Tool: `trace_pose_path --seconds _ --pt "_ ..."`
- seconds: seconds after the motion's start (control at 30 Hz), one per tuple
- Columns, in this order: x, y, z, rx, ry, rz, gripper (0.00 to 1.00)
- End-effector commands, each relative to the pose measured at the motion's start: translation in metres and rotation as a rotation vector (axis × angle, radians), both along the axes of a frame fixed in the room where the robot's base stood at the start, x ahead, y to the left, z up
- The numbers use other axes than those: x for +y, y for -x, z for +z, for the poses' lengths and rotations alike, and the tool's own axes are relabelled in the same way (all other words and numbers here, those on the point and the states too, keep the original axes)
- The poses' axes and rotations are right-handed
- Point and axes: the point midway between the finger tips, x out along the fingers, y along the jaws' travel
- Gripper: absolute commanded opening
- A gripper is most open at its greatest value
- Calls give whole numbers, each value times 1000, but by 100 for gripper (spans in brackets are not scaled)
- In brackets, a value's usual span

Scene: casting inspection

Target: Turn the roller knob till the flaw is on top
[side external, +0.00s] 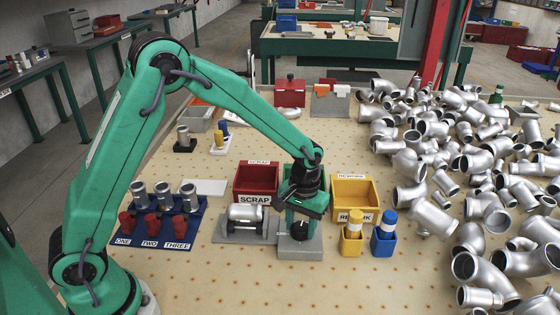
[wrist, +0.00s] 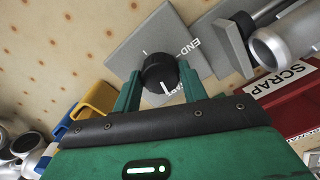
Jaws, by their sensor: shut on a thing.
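My gripper (side external: 299,217) is low over the grey knob block (side external: 300,249), and its fingers are closed on opposite sides of the black roller knob (side external: 299,231). In the wrist view my gripper (wrist: 158,72) holds the knob (wrist: 161,75) between two green fingers. A white line on the knob points toward the palm side. The block (wrist: 138,42) carries the word END and a second word partly hidden by a finger. A silver pipe casting (side external: 246,213) lies on the roller stand left of the knob; part of it (wrist: 268,46) shows in the wrist view. I cannot make out a flaw.
A red SCRAP bin (side external: 257,180) stands behind the casting, a yellow REWORK bin (side external: 355,195) to the right. Yellow (side external: 351,240) and blue (side external: 384,240) holders stand right of the block. A blue rack (side external: 160,225) holds castings at left. Many castings (side external: 440,150) cover the right side.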

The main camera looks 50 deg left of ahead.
Motion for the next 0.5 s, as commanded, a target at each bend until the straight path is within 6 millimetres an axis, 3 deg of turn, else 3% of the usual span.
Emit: trace_pose_path --seconds 0.5 --pt "-4 -2 1 -28 11 -374 19"
